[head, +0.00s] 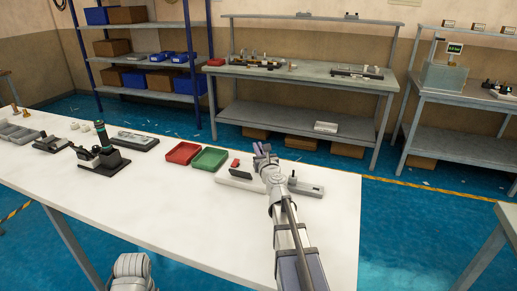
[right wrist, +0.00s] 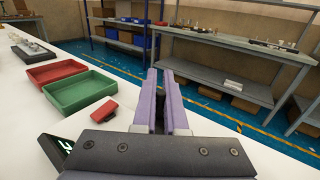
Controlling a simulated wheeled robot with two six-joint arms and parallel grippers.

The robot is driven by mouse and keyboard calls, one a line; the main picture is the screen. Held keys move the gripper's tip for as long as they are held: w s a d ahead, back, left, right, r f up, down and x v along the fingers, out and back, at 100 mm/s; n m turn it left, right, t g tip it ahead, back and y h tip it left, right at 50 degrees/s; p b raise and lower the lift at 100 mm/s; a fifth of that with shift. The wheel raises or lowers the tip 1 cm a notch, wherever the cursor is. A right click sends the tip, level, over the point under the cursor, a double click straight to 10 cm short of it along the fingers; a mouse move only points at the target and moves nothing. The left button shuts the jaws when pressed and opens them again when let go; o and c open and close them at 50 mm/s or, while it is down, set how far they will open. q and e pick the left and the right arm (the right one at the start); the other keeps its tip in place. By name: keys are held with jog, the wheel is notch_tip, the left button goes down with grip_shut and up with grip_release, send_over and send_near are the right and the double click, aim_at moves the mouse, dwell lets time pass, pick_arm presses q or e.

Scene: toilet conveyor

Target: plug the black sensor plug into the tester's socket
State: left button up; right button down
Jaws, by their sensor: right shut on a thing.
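My right gripper (head: 264,150) is above the white table near its right end, its pale purple fingers pointing away from me. It also shows in the right wrist view (right wrist: 164,72), where the fingers are nearly together with a narrow dark strip between them. It is shut on a small dark thing; I cannot tell its shape, and no black plug shows clearly elsewhere. My left gripper is out of view.
A red tray (head: 183,153) and a green tray (head: 210,159) stand left of the gripper, with a small red block (right wrist: 118,109) nearby. A grey box (head: 307,188) lies right of my arm. Black apparatus (head: 100,152) stands farther left. The table's front middle is clear.

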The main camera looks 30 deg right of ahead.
jog(key=shift+f+b, duration=0.85)
jog(key=c, duration=0.9)
grip_release()
jog(key=shift+s, duration=0.1)
jog(key=v, duration=0.7)
jog(key=shift+s+a+r, duration=0.1)
jog(key=shift+s, duration=0.25)
